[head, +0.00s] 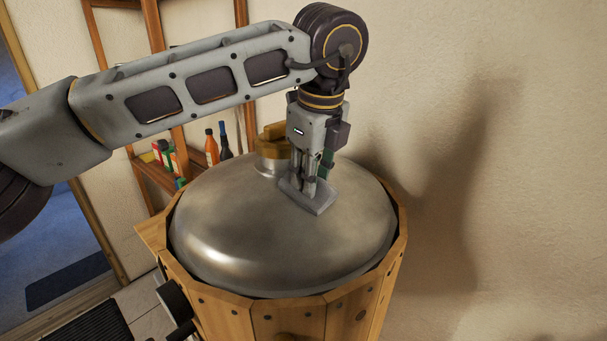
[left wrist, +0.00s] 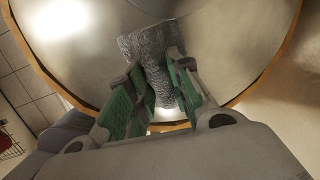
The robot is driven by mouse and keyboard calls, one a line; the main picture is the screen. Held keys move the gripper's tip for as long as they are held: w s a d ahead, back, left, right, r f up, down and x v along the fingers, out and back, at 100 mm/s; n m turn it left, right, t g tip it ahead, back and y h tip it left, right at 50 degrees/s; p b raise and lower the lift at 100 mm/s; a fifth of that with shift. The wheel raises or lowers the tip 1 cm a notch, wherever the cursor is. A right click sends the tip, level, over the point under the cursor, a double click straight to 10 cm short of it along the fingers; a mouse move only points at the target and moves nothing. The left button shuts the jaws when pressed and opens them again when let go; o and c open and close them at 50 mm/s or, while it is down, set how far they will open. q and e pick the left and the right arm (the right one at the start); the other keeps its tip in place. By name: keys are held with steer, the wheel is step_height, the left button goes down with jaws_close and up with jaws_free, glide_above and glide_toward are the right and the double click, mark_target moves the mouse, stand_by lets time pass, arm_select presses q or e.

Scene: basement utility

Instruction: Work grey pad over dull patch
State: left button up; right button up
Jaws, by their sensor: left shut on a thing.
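The grey pad (head: 306,195) lies against the domed metal lid (head: 235,225), a little right of the lid's middle. My left gripper (head: 312,180) points down from above and is shut on the pad's raised grip. In the left wrist view the pad (left wrist: 150,45) looks rough and crinkled, with its upright part between the green finger faces of my left gripper (left wrist: 155,90). The lid's surface is mottled, with brighter and duller areas. I cannot tell where the dull patch ends, and the pad may cover some of it. My right gripper is not in view.
The lid sits in a wooden-sided tub (head: 290,320). A brass fitting (head: 272,145) stands on the lid just behind the pad. A wooden shelf with bottles (head: 212,146) is behind left. The wall (head: 500,180) is close on the right.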

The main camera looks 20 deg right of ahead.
arm_select(q)
steer(key=shift+d, duration=0.8)
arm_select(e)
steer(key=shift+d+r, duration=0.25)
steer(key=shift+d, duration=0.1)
arm_select(q)
steer(key=shift+d, duration=0.15)
steer(key=shift+d+p, duration=0.3)
steer(key=shift+d, duration=0.2)
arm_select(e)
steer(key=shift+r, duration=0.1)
arm_select(q)
steer(key=shift+a, duration=0.15)
steer(key=shift+a+f+b, duration=0.1)
steer(key=shift+a+b, duration=0.9)
steer(key=shift+a, duration=0.1)
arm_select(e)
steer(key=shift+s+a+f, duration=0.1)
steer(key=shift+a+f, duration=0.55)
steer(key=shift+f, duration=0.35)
arm_select(q)
steer(key=shift+d, duration=0.2)
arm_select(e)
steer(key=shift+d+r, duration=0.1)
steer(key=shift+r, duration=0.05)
